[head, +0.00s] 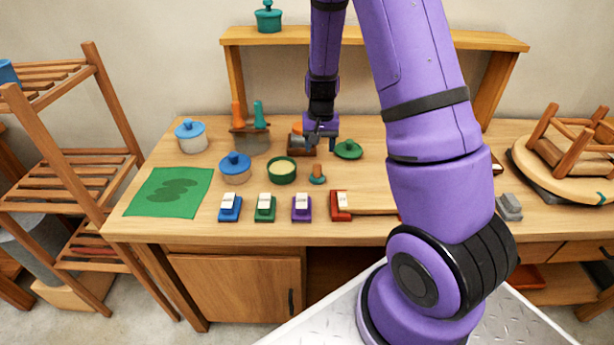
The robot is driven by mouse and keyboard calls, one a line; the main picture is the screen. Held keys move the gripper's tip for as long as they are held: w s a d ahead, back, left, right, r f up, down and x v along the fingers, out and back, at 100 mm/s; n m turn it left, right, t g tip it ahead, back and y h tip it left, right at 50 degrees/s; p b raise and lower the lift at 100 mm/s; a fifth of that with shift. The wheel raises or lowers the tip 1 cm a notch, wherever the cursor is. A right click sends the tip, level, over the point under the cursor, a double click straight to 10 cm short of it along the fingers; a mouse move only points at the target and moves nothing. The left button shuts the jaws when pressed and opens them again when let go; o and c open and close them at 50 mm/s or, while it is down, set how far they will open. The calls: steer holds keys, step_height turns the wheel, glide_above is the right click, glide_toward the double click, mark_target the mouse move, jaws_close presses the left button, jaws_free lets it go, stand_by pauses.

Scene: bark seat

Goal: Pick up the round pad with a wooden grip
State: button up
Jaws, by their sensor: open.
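The round pad (317,179), small and teal with an upright brown wooden grip, stands on the workbench in the head view. It sits right of an open green pot of pale contents. My gripper (320,148) is open and points down. In the picture it appears just above and behind the pad, apart from it. Nothing shows between its fingers. Its exact height over the bench is hard to tell.
A green lid (347,150) lies close right of my gripper. The green pot (282,171) and a blue-lidded pot (235,168) stand left. Several labelled blocks line the front, including a purple one (302,209). A raised shelf (270,37) spans the back.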

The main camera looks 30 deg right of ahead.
mark_target(317, 165)
steer(key=shift+w+a+f, duration=0.1)
steer(key=shift+w+f, duration=0.05)
steer(key=shift+f, duration=2.25)
steer(key=shift+w+a+f, duration=0.1)
steer(key=shift+f, duration=2.25)
steer(key=c, duration=1)
